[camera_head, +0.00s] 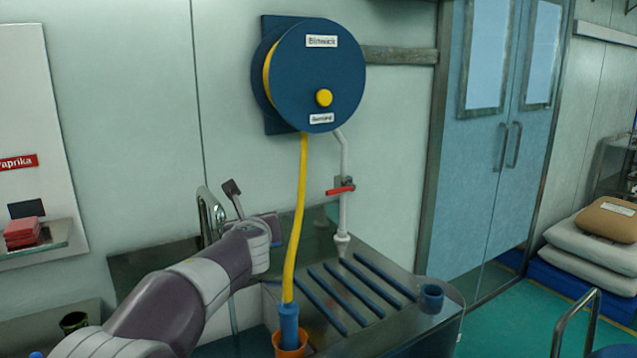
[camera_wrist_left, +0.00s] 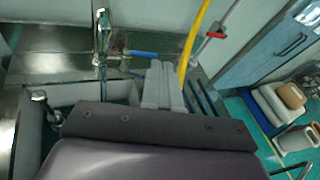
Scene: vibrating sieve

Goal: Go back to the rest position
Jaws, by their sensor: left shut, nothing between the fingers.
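My left arm (camera_head: 190,290) comes in from the lower left of the head view and reaches over the sink area. My left gripper (camera_wrist_left: 161,68) shows in the wrist view with its two grey fingers together and nothing between them. Its fingertips lie just left of the yellow hose in that picture; I cannot tell the gap in depth. My right gripper is in neither view.
A blue hose reel (camera_head: 308,80) hangs on the wall. Its yellow hose (camera_head: 298,215) drops to a blue nozzle (camera_head: 289,325) in an orange cup (camera_head: 291,350). A metal tap (camera_wrist_left: 102,40) and a red-handled valve (camera_head: 341,190) stand close by. A blue cup (camera_head: 431,298) sits on the counter's right end.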

